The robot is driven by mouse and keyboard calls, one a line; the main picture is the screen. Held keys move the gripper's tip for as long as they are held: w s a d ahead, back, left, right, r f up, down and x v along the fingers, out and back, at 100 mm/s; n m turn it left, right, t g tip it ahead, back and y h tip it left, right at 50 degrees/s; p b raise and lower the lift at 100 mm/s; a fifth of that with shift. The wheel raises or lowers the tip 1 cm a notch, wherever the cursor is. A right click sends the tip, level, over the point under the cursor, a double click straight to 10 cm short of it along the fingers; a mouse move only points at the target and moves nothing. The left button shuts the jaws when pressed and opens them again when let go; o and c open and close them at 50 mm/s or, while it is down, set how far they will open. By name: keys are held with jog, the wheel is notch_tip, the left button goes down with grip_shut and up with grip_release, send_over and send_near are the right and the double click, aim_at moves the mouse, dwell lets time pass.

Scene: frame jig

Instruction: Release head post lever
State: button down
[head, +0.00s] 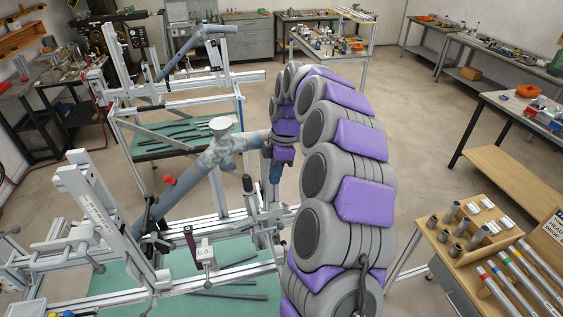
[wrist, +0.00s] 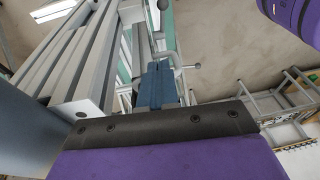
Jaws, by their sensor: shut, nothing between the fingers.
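The near jig (head: 95,205) is a pale metal rail frame over a green-topped table, holding a grey-blue tube frame (head: 225,150). My gripper (head: 275,178) hangs down at the right end of the jig, beside the posts near the tube's head end. Its blue fingers (wrist: 160,72) are closed together and empty. In the wrist view, a thin bent rod with a dark ball end (wrist: 197,66) lies just beyond and right of the fingertips, seemingly apart from them. I cannot tell surely whether this is the head post lever. A dark knob (head: 248,183) shows left of my gripper.
Pale rails (wrist: 65,60) run close along the left of the fingers. A second jig (head: 170,95) stands behind. A wooden parts bench (head: 490,220) is at right. Open floor lies beyond my arm.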

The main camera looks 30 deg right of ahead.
jog(key=p, duration=0.1)
send_over(270, 228)
jog(key=d, duration=0.1)
jog(key=w+d+f+x, duration=0.1)
jog(key=d+x, duration=0.2)
jog(key=x, duration=1.2)
jog(key=shift+s+d+f, duration=0.1)
jog(key=shift+f, duration=0.3)
jog(key=shift+d+f, duration=0.15)
jog(key=shift+d, duration=0.35)
